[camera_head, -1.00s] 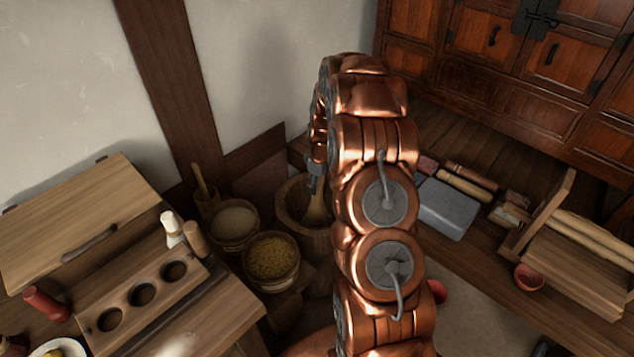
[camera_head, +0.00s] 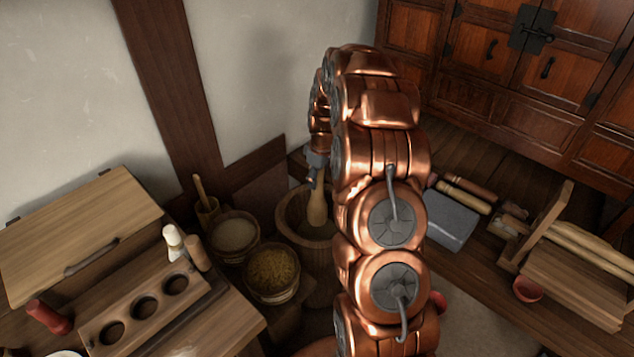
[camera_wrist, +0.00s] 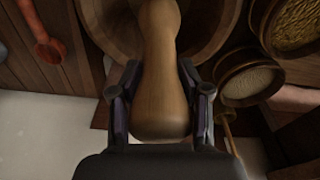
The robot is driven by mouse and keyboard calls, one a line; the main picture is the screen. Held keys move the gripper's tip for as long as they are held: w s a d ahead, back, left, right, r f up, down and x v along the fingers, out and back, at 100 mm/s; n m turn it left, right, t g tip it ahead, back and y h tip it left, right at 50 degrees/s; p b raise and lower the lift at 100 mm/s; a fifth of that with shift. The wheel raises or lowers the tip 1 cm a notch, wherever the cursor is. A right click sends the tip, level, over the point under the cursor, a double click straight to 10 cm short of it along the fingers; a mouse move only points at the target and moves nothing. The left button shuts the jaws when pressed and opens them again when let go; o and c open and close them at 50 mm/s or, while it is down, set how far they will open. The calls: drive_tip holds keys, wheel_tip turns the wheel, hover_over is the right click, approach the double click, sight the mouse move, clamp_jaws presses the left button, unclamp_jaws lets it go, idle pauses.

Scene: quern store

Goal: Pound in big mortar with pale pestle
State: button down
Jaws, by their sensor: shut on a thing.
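The big wooden mortar (camera_head: 291,218) stands on the floor by the wall, left of my arm in the head view. My gripper (camera_head: 317,160) is above it, shut on the pale wooden pestle (camera_head: 318,207). The pestle hangs roughly upright, with its lower end inside the mortar's mouth. In the wrist view the pestle (camera_wrist: 158,85) sits between both fingers of my gripper (camera_wrist: 160,100), and the mortar (camera_wrist: 215,25) shows beyond it. Whether the pestle's tip touches the mortar's bottom is hidden. My arm covers the mortar's right side.
A tub of yellow grain (camera_head: 272,273) and a tub of pale grain (camera_head: 233,235) stand close left of the mortar. A holed wooden rack (camera_head: 145,305) is at lower left. A grey stone slab (camera_head: 452,218) lies on the wooden platform at right.

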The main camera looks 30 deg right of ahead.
drive_tip(key=shift+r, duration=0.1)
wheel_tip(320, 180, up, 9)
drive_tip(key=shift+r+p, duration=0.1)
drive_tip(key=shift+p, duration=0.8)
drive_tip(key=w+a+r+m, duration=0.15)
drive_tip(key=a+r, duration=0.25)
drive_tip(key=a, duration=0.4)
drive_tip(key=a+r+m, duration=0.2)
drive_tip(key=a+r, duration=0.2)
drive_tip(key=a, duration=0.4)
drive_tip(key=a+r+m, duration=0.1)
drive_tip(key=a+r, duration=0.3)
drive_tip(key=a, duration=0.4)
drive_tip(key=shift+h, duration=0.3)
drive_tip(key=r+p, duration=0.1)
drive_tip(key=p, duration=0.4)
drive_tip(key=s+r+p, duration=0.1)
drive_tip(key=r+p, duration=0.1)
drive_tip(key=p, duration=0.4)
drive_tip(key=s+r+p, duration=0.1)
drive_tip(key=p, duration=0.4)
drive_tip(key=shift+r+p, duration=0.3)
drive_tip(key=shift+p, duration=0.1)
drive_tip(key=shift+s+p, duration=0.15)
drive_tip(key=shift+p, duration=0.2)
